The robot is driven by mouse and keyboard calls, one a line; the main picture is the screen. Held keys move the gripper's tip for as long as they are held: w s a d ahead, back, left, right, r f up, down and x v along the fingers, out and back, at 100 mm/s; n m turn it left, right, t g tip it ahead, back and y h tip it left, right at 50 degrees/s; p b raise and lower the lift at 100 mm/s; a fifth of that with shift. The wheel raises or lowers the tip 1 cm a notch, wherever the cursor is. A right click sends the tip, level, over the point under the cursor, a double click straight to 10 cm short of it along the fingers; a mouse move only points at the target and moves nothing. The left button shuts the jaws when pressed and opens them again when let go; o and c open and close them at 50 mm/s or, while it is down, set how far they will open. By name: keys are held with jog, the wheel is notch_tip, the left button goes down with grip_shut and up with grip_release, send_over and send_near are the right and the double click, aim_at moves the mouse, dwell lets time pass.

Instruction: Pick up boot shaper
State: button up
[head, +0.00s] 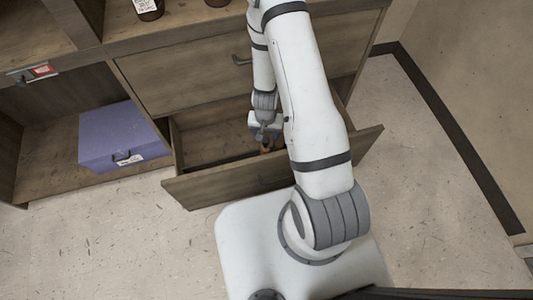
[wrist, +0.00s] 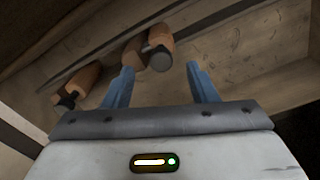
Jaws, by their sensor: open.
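A brown wooden thing with dark grey metal parts, which looks like the boot shaper (wrist: 160,38), lies in the open lower drawer (head: 215,190). In the wrist view its wooden pieces run from the upper middle to the left; I cannot tell how they are joined. In the head view only a small brown part (head: 267,149) shows below my gripper. My gripper (wrist: 160,68) is open, with its blue fingers apart and nothing clearly held. One rounded wooden piece with a grey end appears between and beyond the fingertips. My arm hides part of the drawer in the head view.
The drawer's front panel and side walls stand around my gripper. A closed drawer (head: 190,70) is above. A purple box (head: 115,135) sits on the open shelf at left. Bottles (head: 149,8) stand on the top. The floor at right is clear.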

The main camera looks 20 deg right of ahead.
aim_at(265, 140)
jog(key=shift+w+f+b, duration=0.2)
jog(key=shift+f+b, duration=2.45)
jog(key=shift+f, duration=0.55)
jog(key=shift+c, duration=0.5)
grip_shut()
